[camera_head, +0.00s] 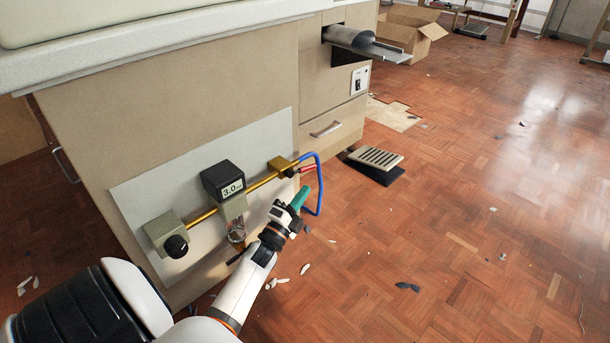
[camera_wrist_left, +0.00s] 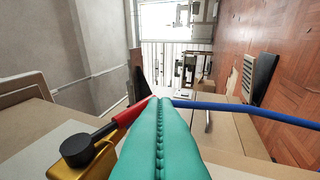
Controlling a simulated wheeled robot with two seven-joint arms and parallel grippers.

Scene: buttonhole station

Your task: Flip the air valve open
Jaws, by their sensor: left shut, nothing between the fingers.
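The air valve is a brass body (camera_head: 281,164) at the right end of a brass pipe on a pale panel. Its red lever (camera_head: 308,168) sticks out to the right. In the left wrist view the brass body (camera_wrist_left: 92,168) is at lower left, with a black hub, and the red lever (camera_wrist_left: 131,114) runs up toward the fingertips. My left gripper (camera_head: 301,197) has green fingers, shut and empty, just below the lever. In the left wrist view the fingers (camera_wrist_left: 160,104) overlap the lever's far end; I cannot tell if they touch. My right gripper is not in view.
A blue hose (camera_head: 320,190) loops down beside the lever, close to my fingers. A black gauge reading 3.0 (camera_head: 222,179) and a black knob (camera_head: 176,246) sit along the pipe. A pedal (camera_head: 377,159) and scraps lie on the parquet floor. Floor to the right is mostly clear.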

